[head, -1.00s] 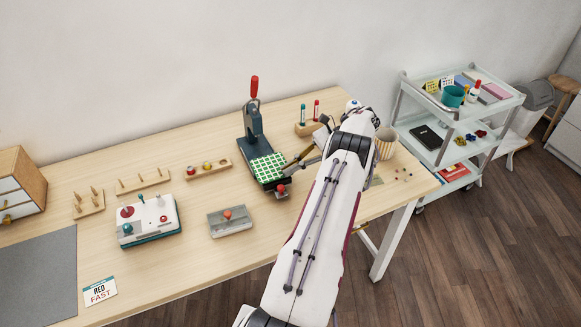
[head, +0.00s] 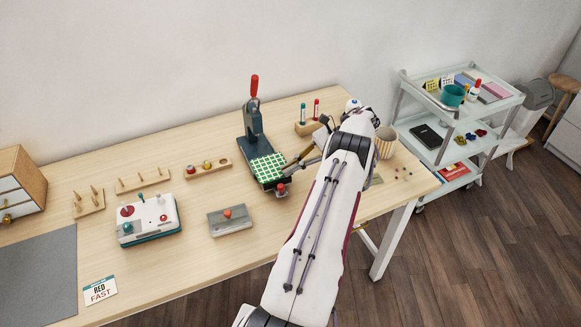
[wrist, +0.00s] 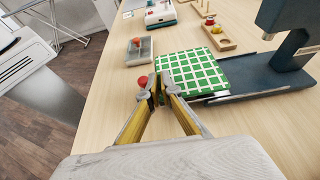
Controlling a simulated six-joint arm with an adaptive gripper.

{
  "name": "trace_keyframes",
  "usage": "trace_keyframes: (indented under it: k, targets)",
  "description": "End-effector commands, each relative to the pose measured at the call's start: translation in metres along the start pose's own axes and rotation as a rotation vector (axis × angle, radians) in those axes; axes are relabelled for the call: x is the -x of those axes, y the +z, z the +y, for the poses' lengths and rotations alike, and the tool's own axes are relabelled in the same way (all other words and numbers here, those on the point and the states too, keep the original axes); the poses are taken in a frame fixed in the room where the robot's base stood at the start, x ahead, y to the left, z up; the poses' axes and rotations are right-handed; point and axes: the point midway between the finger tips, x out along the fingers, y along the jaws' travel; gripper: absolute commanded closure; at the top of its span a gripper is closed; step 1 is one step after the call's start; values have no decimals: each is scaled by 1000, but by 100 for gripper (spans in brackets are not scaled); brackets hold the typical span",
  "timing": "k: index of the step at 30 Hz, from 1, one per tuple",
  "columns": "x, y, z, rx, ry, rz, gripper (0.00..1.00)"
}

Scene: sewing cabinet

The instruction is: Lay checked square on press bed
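The checked square (head: 267,167), green with white lines, lies flat over the bed of the dark press (head: 254,136). It also shows in the wrist view (wrist: 196,72). I cannot tell whether it rests fully on the bed or sits slightly above it. My gripper (wrist: 157,86) is at the square's near edge, its yellow-sided fingers almost together and seemingly pinching that edge. The press bed (wrist: 262,91) shows as a dark strip beside the square; the rest is hidden under it. In the head view my arm partly hides the gripper.
A red knob (head: 281,188) stands at the press bed's front, close to my fingertips. A grey block with a red knob (head: 229,220) and a wooden strip with coloured pieces (head: 207,169) lie left. A pen stand (head: 307,128) and a beige cup (head: 386,143) are right.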

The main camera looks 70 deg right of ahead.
Motion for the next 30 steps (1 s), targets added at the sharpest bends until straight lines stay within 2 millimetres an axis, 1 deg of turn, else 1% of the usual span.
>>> trace_keyframes:
  k: [14, 15, 17, 18, 30]
  targets:
    - [0, -1, 0, 0, 0, 0, 100]
    - [0, -1, 0, 0, 0, 0, 94]
    - [0, -1, 0, 0, 0, 0, 78]
    - [0, -1, 0, 0, 0, 0, 76]
    - [0, 0, 0, 0, 0, 0, 76]
